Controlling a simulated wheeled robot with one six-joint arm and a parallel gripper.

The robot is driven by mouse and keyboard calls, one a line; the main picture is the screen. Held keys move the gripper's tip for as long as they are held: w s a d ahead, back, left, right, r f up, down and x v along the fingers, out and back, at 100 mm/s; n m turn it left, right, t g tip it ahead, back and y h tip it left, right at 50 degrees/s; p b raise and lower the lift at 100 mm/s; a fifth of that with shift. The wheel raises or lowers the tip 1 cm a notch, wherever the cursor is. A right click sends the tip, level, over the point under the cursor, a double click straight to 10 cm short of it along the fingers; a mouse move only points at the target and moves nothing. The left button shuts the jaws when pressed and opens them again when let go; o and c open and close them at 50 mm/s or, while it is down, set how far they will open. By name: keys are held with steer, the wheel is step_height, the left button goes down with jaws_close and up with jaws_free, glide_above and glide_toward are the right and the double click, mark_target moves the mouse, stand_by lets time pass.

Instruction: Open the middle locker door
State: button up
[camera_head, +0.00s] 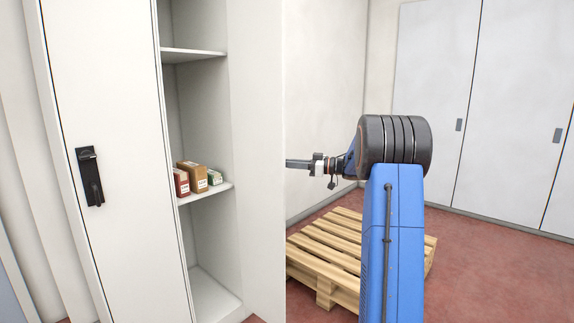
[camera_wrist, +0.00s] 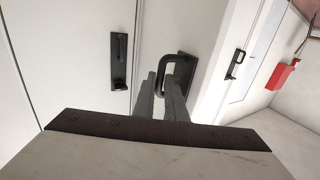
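The open locker door (camera_head: 257,165) is a plain white panel swung outward beside an open compartment. I take it as the middle door. My gripper (camera_head: 291,163) is at its far side, and the door edge hides the fingertips in the head view. In the wrist view, a black looped handle (camera_wrist: 178,58) stands out from a white panel. My gripper's two grey fingers (camera_wrist: 162,95) lie either side of its bar, close together. The left locker door (camera_head: 120,120) is closed, with a black upright handle (camera_head: 91,178).
Inside the open compartment, several small boxes (camera_head: 194,176) stand on a shelf (camera_head: 205,193). A wooden pallet (camera_head: 330,245) lies on the red floor below my arm. Tall white cabinets (camera_head: 480,110) line the back right. A red box (camera_wrist: 283,73) hangs on a wall.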

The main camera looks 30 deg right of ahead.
steer(key=shift+o, duration=1.4)
steer(key=shift+f, duration=0.15)
steer(key=v, duration=1.7)
steer(key=shift+s+d, duration=0.1)
steer(key=shift+d, duration=0.1)
